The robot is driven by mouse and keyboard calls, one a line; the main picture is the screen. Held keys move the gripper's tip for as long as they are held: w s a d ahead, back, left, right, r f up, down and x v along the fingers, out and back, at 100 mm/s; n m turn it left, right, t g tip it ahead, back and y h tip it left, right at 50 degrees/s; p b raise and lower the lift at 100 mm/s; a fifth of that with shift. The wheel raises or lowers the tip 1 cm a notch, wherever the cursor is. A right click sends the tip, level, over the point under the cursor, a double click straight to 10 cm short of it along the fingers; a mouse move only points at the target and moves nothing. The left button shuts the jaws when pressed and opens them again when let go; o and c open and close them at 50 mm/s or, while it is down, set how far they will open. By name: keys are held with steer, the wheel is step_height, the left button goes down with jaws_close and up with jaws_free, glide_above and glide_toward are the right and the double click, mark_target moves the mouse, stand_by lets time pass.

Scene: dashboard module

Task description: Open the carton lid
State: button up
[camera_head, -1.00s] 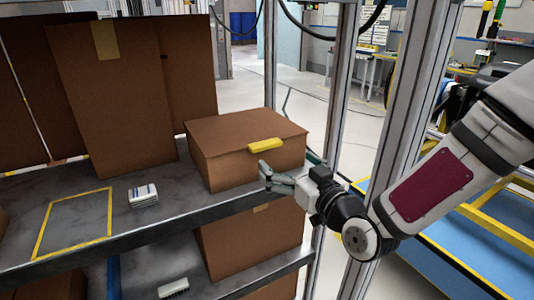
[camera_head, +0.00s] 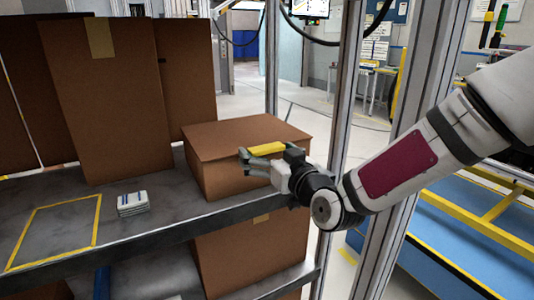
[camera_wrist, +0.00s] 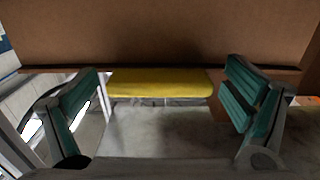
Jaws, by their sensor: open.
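The carton (camera_head: 235,165) is a low brown box on the shelf, with its lid (camera_head: 235,135) closed or nearly so. A yellow tab (camera_head: 267,148) sticks out from the lid's front edge. My gripper (camera_head: 262,160) is at the carton's front, right at the tab, with its fingers open. In the wrist view the yellow tab (camera_wrist: 160,83) lies between the two green-padded fingers, with a gap at each side. The brown lid (camera_wrist: 160,35) fills the top of that view. Part of the carton's front is hidden behind my gripper.
A shelf (camera_head: 160,215) carries the carton, with a second brown box (camera_head: 250,250) below it. Tall brown cartons (camera_head: 105,100) stand at the left. A small white stack (camera_head: 133,203) lies beside a yellow taped outline (camera_head: 55,232). Metal posts (camera_head: 345,90) rise on the right.

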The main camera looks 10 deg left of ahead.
steer(key=shift+w+a, duration=0.15)
steer(key=shift+w, duration=0.1)
steer(key=shift+s, duration=0.1)
steer(key=c, duration=1.6)
steer(key=shift+r, duration=0.1)
steer(key=shift+c, duration=0.3)
